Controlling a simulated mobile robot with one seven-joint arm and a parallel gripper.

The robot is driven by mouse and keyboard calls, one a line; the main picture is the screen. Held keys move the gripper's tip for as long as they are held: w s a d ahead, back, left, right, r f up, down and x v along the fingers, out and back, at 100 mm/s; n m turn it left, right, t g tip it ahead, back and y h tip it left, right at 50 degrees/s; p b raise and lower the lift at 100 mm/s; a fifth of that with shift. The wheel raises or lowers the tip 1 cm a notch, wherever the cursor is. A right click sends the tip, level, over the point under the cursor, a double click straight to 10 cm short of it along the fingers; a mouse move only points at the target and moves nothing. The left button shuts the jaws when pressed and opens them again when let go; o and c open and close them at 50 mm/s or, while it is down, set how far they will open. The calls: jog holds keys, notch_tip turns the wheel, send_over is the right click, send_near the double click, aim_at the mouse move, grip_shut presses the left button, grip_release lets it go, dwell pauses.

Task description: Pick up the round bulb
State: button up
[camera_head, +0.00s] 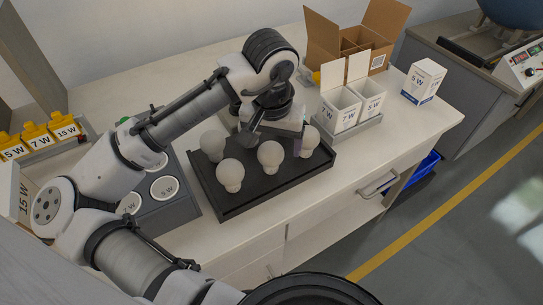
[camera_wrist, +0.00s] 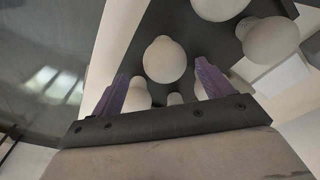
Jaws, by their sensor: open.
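Several pale, frosted bulbs stand on a black tray (camera_head: 250,199). In the head view one bulb (camera_head: 230,174) is at the front left, one (camera_head: 213,143) behind it, one (camera_head: 270,156) at the front middle and one (camera_head: 309,141) at the right. They look much alike, so I cannot tell which is the round bulb. My gripper (camera_head: 276,139) is over the tray's back right, partly hidden by its own wrist. In the wrist view my gripper (camera_wrist: 165,82) is open with purple fingertips. A round-headed bulb (camera_wrist: 165,59) shows beyond the fingertips; smaller bulb parts show between them.
Open white cartons (camera_head: 340,110) stand in a grey holder right of the black tray. A cardboard box (camera_head: 385,38) is behind, and a closed 5 W carton (camera_head: 424,81) is at the right. A grey socket block (camera_head: 180,205) is left. Bare counter (camera_head: 405,125) lies at the front right.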

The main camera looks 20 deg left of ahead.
jog(key=f, duration=0.5)
jog(key=shift+w+a+f+p, duration=0.1)
jog(key=shift+a+f+p, duration=0.1)
jog(key=shift+a+p, duration=0.2)
jog(key=shift+w+f, duration=0.15)
jog(key=shift+f, duration=0.4)
jog(key=c, duration=1.1)
